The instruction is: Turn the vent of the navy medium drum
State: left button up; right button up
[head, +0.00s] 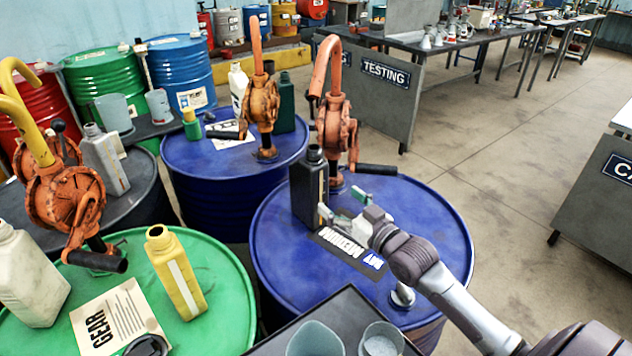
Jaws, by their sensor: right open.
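The navy medium drum (440,225) stands at the centre right, with a label (345,250) reading MEDIUM on its top. A silver fitting (402,296), which looks like the vent, stands on the drum top near its front right edge. My right arm passes right beside it. My right gripper (343,206) is open above the drum top, up and left of the fitting and away from it. A black bottle (305,195) stands just left of the fingers; I cannot tell whether they touch it. My left gripper is not in view.
An orange hand pump (336,130) rises from the navy drum's back. A green drum (225,270) with a yellow bottle (175,272) stands at left, another blue drum (190,160) behind. A dark stand with cups (315,340) is in front.

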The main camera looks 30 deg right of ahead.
aim_at(406, 298)
jog(key=k+l, duration=0.1)
jog(key=k, duration=0.4)
jog(key=k+l, duration=0.1)
jog(key=k, duration=0.4)
